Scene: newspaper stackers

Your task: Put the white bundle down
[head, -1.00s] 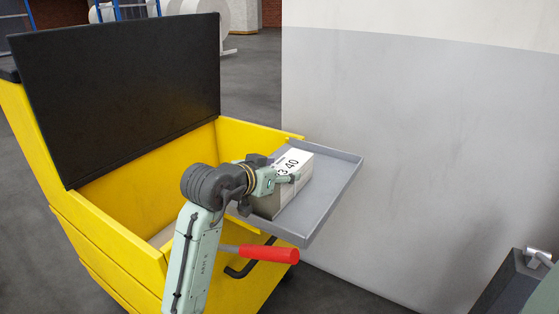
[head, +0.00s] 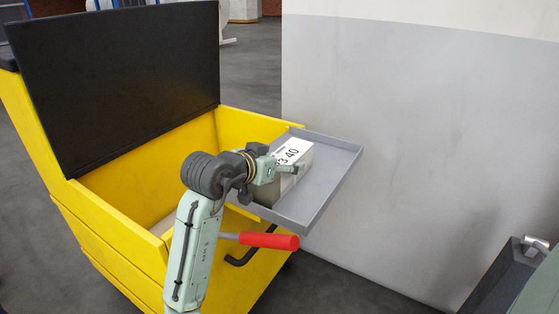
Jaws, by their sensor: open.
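The white bundle (head: 294,152), a pale block with black print reading about "3.40" on top, sits on the grey tray (head: 325,185) at the right side of the yellow cart. My gripper (head: 285,167) is open at the bundle's near left part, with a finger over or beside its top. I cannot tell whether the fingers touch it. My wrist and gripper hide part of the bundle's left side.
The yellow cart (head: 125,229) has an open bin and a raised black lid (head: 120,85). A red-handled lever (head: 268,241) sticks out below the tray. A grey and white wall (head: 420,140) stands close on the right. A dark grey unit (head: 505,280) is at lower right.

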